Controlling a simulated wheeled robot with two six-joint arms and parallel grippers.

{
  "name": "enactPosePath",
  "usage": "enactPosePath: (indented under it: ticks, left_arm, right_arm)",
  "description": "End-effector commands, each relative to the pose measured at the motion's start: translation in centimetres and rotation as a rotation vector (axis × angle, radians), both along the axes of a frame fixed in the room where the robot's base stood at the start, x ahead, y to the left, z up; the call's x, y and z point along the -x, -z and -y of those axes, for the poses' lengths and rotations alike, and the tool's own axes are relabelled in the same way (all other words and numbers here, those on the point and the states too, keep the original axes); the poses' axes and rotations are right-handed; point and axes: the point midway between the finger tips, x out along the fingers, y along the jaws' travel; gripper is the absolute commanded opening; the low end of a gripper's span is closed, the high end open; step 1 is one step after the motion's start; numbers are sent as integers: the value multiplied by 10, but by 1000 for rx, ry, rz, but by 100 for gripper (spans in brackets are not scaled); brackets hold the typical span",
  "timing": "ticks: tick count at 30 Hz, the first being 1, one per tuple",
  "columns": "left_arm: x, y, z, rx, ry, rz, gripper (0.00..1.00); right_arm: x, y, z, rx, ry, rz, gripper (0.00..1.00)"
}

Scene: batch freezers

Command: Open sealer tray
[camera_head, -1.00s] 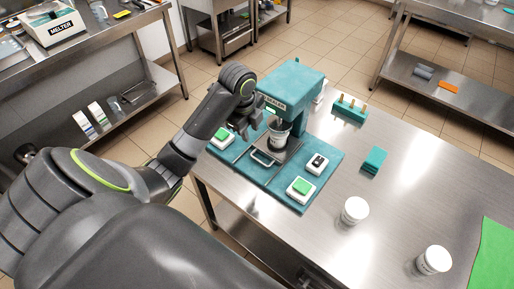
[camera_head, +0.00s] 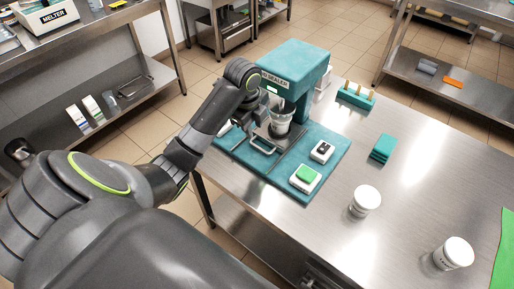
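The teal sealer (camera_head: 293,66) stands on the steel table, its label partly covered by my arm. A white cup (camera_head: 280,122) sits under its head, in the sealer tray. The tray (camera_head: 263,145) is a dark slide with a pale loop handle at its front, low on the teal base plate (camera_head: 243,162). My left gripper (camera_head: 251,118) hangs pointing down, just above and left of the handle. Its dark fingertips are small against the dark sealer parts. I cannot tell whether they are open or touch the handle. My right gripper is not in view.
A green-button box (camera_head: 306,177) and a black-switch box (camera_head: 321,151) sit on the base plate's right side. Another box is mostly hidden behind my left arm. White tubs (camera_head: 366,200) and teal blocks (camera_head: 382,148) stand to the right. Bare table lies between.

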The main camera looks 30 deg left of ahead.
Motion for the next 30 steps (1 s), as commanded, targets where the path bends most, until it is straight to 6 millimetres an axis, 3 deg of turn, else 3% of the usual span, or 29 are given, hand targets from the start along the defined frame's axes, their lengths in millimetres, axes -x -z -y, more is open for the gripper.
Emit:
enactPosePath:
  ticks: [1, 7, 15, 21, 29, 30]
  left_arm:
    - [-1, 12, 0, 0, 0, 0, 31]
    - [-6, 37, 1, 1, 0, 0, 31]
    - [-13, 75, 1, 1, -1, -3, 31]
    - [-16, 87, 1, 0, 0, -1, 31]
    - [-16, 87, 1, 0, 0, 0, 31]
    - [-16, 87, 1, 0, 0, 0, 26]
  right_arm:
    - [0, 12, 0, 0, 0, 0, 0]
    - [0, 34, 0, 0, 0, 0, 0]
    - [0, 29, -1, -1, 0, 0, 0]
    - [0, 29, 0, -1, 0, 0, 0]
    - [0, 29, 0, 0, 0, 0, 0]
    - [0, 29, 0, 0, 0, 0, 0]
